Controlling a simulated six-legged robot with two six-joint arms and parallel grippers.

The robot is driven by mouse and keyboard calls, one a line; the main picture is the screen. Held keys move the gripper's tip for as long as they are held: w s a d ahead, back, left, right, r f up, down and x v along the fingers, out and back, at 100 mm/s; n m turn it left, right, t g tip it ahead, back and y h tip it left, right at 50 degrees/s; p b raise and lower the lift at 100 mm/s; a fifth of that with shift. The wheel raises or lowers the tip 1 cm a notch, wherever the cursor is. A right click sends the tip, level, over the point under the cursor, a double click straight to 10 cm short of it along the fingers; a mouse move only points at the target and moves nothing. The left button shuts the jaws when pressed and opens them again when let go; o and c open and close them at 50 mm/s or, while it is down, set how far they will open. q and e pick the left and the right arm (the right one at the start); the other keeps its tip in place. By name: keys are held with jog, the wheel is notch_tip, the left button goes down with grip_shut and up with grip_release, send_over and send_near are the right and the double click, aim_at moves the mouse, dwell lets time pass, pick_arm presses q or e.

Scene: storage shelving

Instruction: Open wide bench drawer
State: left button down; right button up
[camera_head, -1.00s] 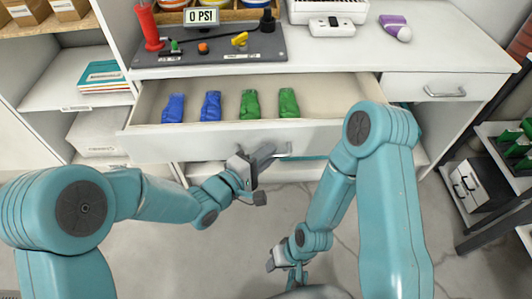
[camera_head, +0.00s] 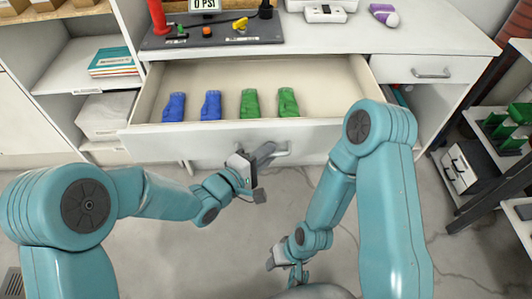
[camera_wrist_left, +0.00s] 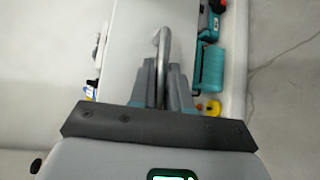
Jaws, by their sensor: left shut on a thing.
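The wide bench drawer (camera_head: 215,147) stands pulled out from under the bench in the head view. Two blue gloves (camera_head: 174,107) and two green gloves (camera_head: 250,104) lie inside it. My left gripper (camera_head: 264,155) is at the drawer's front, shut on its bar handle (camera_head: 283,153). In the left wrist view the fingers (camera_wrist_left: 160,85) close around the metal handle (camera_wrist_left: 163,55), beside the white drawer front (camera_wrist_left: 126,50). My right gripper (camera_head: 283,258) hangs low over the floor, away from the drawer; whether its jaws are open is unclear.
The bench top (camera_head: 340,45) holds a dark board (camera_head: 215,33) with fittings and a purple-and-white item (camera_head: 384,14). A smaller drawer (camera_head: 426,69) is shut at the right. Shelving (camera_head: 85,60) stands left, a rack (camera_head: 500,140) right. The floor before the drawer is clear.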

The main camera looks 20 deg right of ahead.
pick_arm(q)
jog(key=shift+w, duration=0.25)
jog(key=c, duration=1.2)
grip_release()
jog(key=shift+p+v, duration=1.5)
jog(key=shift+v, duration=6.6)
jog(key=shift+f, duration=0.1)
